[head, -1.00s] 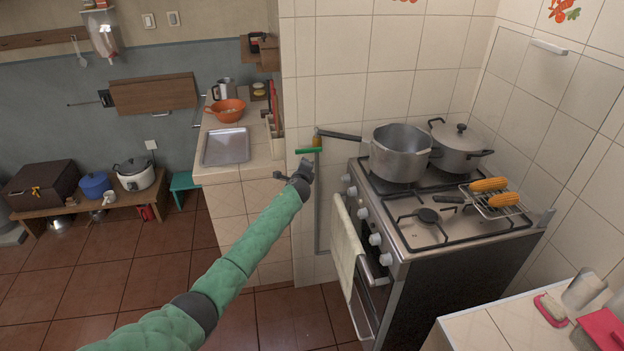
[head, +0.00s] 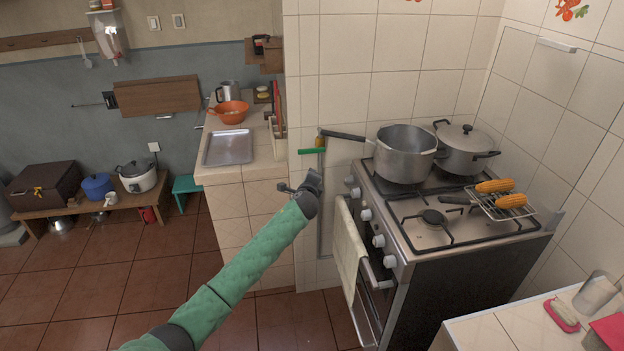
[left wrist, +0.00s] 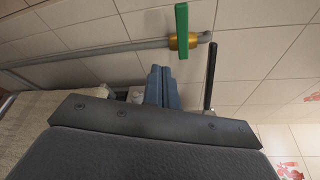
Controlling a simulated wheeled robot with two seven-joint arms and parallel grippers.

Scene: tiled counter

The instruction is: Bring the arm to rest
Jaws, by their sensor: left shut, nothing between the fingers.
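My left arm, in a green padded sleeve, reaches up from the bottom of the head view. The gripper appears clear of the stove and the wall. My right gripper is in neither view.
The stove (head: 440,235) stands to the right, with a towel (head: 349,250) on its front. A pot (head: 404,155) has its handle pointing left. A green-handled gas valve (head: 312,151) is on the wall. The tiled floor (head: 120,260) to the left is open.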

